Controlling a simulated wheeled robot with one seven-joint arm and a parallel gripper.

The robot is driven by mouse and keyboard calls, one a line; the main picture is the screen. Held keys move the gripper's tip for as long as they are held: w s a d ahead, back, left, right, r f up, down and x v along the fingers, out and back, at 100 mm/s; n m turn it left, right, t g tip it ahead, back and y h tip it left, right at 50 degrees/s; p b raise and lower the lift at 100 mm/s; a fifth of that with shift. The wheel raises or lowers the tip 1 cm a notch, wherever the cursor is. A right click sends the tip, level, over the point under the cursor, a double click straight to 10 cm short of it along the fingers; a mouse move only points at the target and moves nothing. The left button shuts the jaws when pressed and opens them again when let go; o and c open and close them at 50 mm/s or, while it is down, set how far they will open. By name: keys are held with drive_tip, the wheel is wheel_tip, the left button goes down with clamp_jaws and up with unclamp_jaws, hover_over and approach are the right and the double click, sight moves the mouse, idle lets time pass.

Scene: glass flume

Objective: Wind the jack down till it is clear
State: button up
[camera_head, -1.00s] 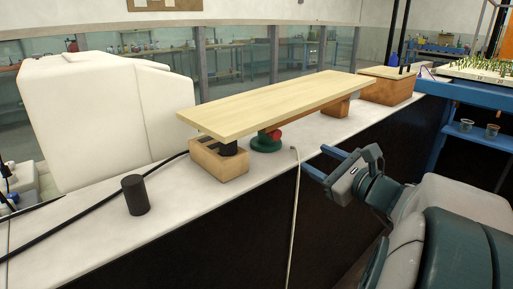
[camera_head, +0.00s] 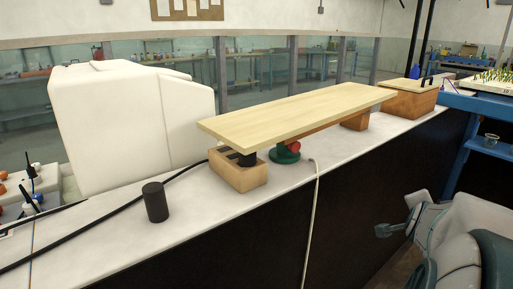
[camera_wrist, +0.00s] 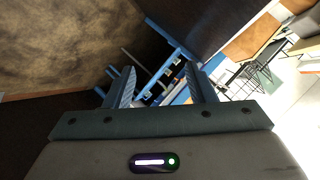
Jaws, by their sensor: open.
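The jack (camera_head: 286,154), with a round green base and a red part, stands on the white bench top under a long pale wooden board (camera_head: 300,115). The board's edge hides the jack's top, so I cannot tell whether it touches the board. My gripper (camera_wrist: 160,78) is open and empty in the wrist view, its two ridged fingers well apart. In the head view my arm is at the lower right, off the bench front and apart from the jack; the fingers are hard to make out there.
A wooden block with slots (camera_head: 238,174) sits under the board's near end, another block (camera_head: 355,122) farther along. A black cylinder (camera_head: 155,202) stands on the bench. A pale cord (camera_head: 313,205) hangs down the dark bench front. A large white block (camera_head: 130,125) stands behind.

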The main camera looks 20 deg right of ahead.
drive_tip(key=w+a+r+n+t+h, duration=0.1)
drive_tip(key=w+r+n+t, duration=0.35)
drive_tip(key=r+n, duration=0.2)
drive_tip(key=n+t+y, duration=0.6)
drive_tip(key=n+y, duration=0.9)
drive_tip(key=n, duration=0.1)
approach(296, 147)
drive_tip(key=shift+g, duration=0.25)
drive_tip(key=b+x, duration=0.2)
drive_tip(key=x, duration=0.7)
drive_tip(key=shift+d+r, duration=0.1)
drive_tip(key=c, duration=1)
